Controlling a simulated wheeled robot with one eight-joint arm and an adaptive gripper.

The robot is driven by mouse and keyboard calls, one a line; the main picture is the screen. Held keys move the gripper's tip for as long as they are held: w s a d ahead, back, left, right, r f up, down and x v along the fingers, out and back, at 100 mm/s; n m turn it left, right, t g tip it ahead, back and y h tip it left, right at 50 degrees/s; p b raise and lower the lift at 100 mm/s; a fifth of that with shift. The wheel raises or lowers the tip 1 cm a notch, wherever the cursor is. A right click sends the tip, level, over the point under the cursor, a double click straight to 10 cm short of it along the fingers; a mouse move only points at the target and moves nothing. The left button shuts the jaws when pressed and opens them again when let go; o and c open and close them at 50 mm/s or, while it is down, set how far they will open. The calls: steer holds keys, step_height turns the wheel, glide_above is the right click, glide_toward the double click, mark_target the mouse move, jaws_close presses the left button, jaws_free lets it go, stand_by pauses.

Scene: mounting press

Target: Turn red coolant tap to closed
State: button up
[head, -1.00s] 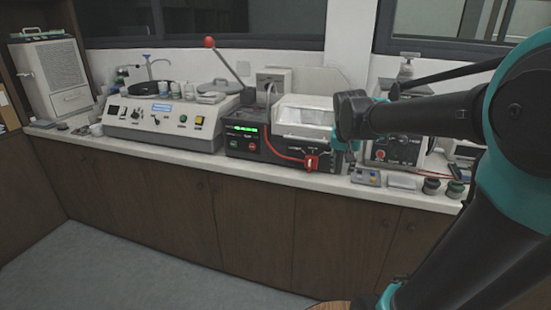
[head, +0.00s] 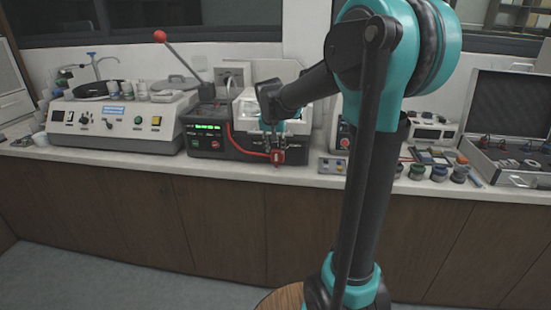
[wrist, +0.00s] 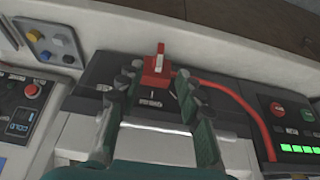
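The red coolant tap (head: 278,157) is on the low front right of the black machine with the green display (head: 207,127). In the wrist view the tap (wrist: 156,68) is a red block with a lighter upright handle on a dark panel. A red hose runs from it to the right there. My gripper (head: 271,146) is at the machine's front, close to the tap. In the wrist view my gripper (wrist: 157,80) is open, with one finger on each side of the tap's line. The tips are near the tap; I cannot tell whether they touch it. The panel lettering is too small to read surely.
A grey control unit (head: 118,124) stands left, with a red-knobbed lever (head: 160,37) behind. A small button box (head: 332,166) lies right of the tap. Several jars and an open case (head: 512,115) are farther right. The floor in front is clear.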

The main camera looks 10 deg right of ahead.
mark_target(276, 157)
steer(key=x, duration=0.6)
steer(key=shift+w+d+f, duration=0.1)
steer(key=shift+f, duration=0.15)
steer(key=shift+c, duration=0.6)
jaws_close()
